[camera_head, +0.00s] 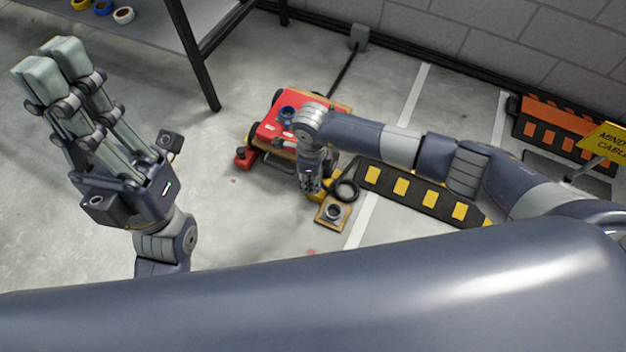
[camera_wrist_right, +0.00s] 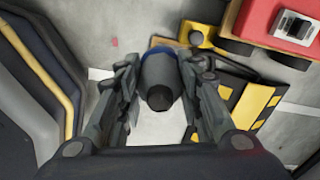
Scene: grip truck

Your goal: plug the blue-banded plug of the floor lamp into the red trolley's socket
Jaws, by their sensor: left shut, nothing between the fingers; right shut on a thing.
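The red trolley (camera_head: 268,128) stands on the floor near the middle of the head view. In the right wrist view the trolley (camera_wrist_right: 262,18) is at the top right, with a pale grey socket (camera_wrist_right: 297,27) on its red surface. My right gripper (camera_head: 309,184) is low beside the trolley's near right side. In the right wrist view it is shut on a dark grey plug (camera_wrist_right: 159,78) with a blue band, which is apart from the socket. The plug is hidden in the head view. My left gripper (camera_head: 51,66) is raised at the far left, shut and empty.
A black cable ramp with yellow marks (camera_head: 415,192) lies right of the trolley. A yellow-orange plate with a dark round part (camera_head: 333,211) lies beside my right gripper. An orange-black barrier (camera_head: 560,125) and yellow sign (camera_head: 608,140) stand at right.

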